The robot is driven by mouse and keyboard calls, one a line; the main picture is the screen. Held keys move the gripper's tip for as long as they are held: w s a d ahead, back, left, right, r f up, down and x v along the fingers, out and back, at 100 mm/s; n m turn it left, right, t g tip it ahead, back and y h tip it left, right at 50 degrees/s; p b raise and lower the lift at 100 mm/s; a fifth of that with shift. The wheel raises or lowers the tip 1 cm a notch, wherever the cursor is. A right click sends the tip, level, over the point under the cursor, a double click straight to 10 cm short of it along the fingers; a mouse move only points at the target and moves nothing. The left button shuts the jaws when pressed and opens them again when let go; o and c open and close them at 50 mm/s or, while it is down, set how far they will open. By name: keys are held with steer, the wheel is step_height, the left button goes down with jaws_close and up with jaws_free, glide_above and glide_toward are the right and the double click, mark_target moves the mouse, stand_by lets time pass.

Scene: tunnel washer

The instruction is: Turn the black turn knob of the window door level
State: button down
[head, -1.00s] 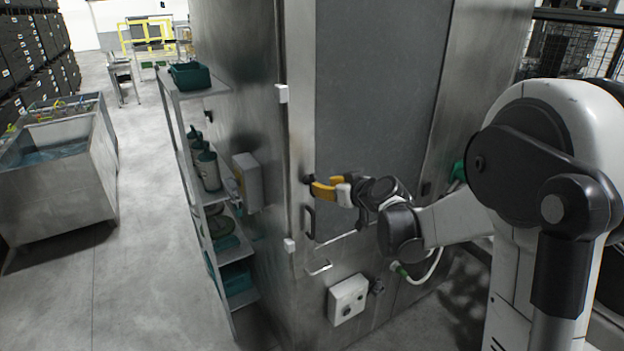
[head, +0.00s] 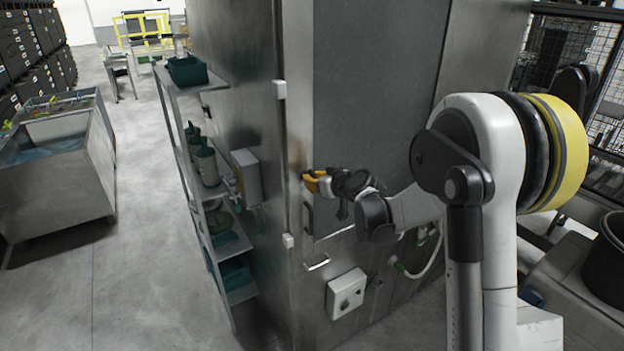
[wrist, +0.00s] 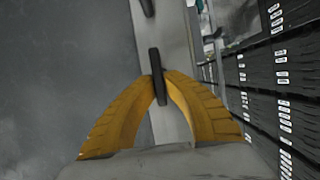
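The black turn knob (wrist: 157,76) is a narrow bar on the metal edge strip of the window door. In the wrist view it lies nearly along that strip, slightly tilted. My gripper (wrist: 159,78) has its two yellow fingers on either side of the knob, their tips appearing to press on it. In the head view my gripper (head: 314,182) is at the door's left edge and hides most of the knob. The window door (head: 375,90) is a tall grey panel in a steel housing and looks shut.
A black pull handle (head: 308,216) is just below my gripper. A control box (head: 346,293) and a metal bracket (head: 317,264) sit lower down. A shelf rack (head: 222,240) stands left of the housing.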

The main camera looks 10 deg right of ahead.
steer(key=shift+f+b, duration=0.1)
steer(key=shift+b, duration=0.3)
steer(key=m+b, duration=0.1)
steer(key=m+y+b, duration=0.1)
steer(key=shift+d+f+y+b, duration=0.15)
steer(key=shift+d+y+b, duration=0.05)
steer(key=shift+y+b, duration=0.15)
steer(key=shift+w+d+f+m+y+b, duration=0.1)
steer(key=shift+m+y+b, duration=0.85)
steer(key=shift+m+b, duration=0.9)
steer(key=shift+w+d+f+m+y+b, duration=0.15)
steer(key=shift+m+y+b, duration=0.8)
steer(key=shift+m+b, duration=0.95)
steer(key=shift+s+d+f+m+y+b, duration=0.1)
steer(key=shift+m+y+b, duration=0.85)
steer(key=shift+m+b, duration=0.9)
steer(key=shift+t, duration=0.3)
steer(key=c, duration=1.5)
jaws_free()
steer(key=shift+a, duration=0.1)
